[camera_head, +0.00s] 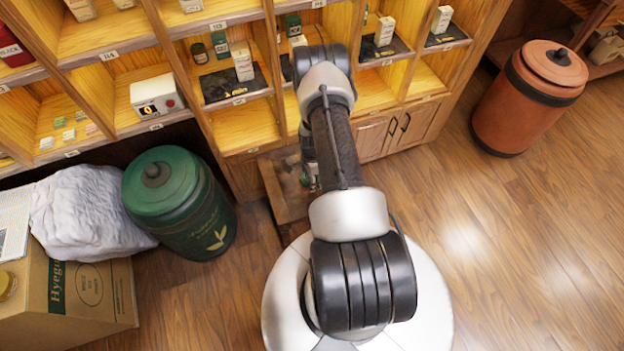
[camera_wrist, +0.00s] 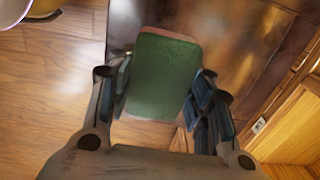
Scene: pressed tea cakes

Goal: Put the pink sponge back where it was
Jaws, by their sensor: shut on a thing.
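My gripper (camera_wrist: 160,88) is shut on a sponge (camera_wrist: 165,75) in the wrist view. The sponge shows a broad green face with a thin pinkish edge along its top; most of its other sides are hidden. The fingers press on its left and right sides. In the head view, my gripper (camera_head: 311,178) is low in front of the shelf, mostly hidden by my arm. Several small pale green, white and pinkish blocks (camera_head: 68,135) lie in a left shelf compartment. They are too small to identify surely.
The wooden shelf (camera_head: 236,138) has tags and dark trays. A brown wooden piece (camera_head: 287,200) lies low by my gripper. A green canister (camera_head: 180,205), cardboard box (camera_head: 75,300) and white sack (camera_head: 88,215) stand left. An orange canister (camera_head: 527,100) stands right. Floor is clear at right.

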